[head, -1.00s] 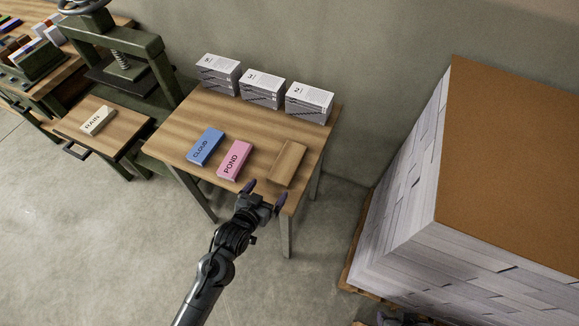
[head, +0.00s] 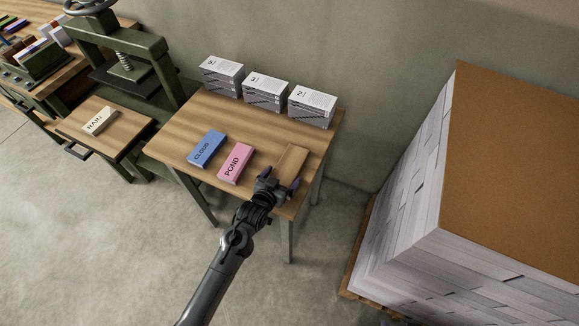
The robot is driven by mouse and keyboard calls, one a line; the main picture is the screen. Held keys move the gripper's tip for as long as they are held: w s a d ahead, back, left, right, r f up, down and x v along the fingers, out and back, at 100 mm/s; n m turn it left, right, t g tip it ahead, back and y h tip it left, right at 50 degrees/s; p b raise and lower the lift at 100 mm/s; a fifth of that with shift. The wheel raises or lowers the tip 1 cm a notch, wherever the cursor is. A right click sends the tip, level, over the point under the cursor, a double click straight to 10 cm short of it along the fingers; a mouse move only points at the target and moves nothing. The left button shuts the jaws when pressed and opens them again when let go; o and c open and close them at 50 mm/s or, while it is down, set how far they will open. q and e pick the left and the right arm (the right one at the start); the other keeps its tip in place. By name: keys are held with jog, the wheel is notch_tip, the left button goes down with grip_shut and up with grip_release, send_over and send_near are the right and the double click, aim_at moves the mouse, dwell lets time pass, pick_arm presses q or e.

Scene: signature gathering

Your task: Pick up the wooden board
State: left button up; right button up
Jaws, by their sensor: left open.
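The wooden board (head: 291,160) is a small tan slab lying on the right front part of the wooden table (head: 213,118). My left gripper (head: 279,176) is open at the board's near end. Its fingers hide that end, and I cannot tell whether they touch the board. My right gripper is not in view.
A blue block marked CLOUD (head: 207,149) and a pink block marked POND (head: 236,164) lie left of the board. Three paper stacks (head: 265,92) line the table's back. A green press (head: 124,60) stands left, and a tall paper pile (head: 408,220) stands right.

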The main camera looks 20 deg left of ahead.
pick_arm(q)
jog(key=shift+c, duration=0.2)
jog(key=c, duration=0.8)
jog(key=shift+c, duration=0.2)
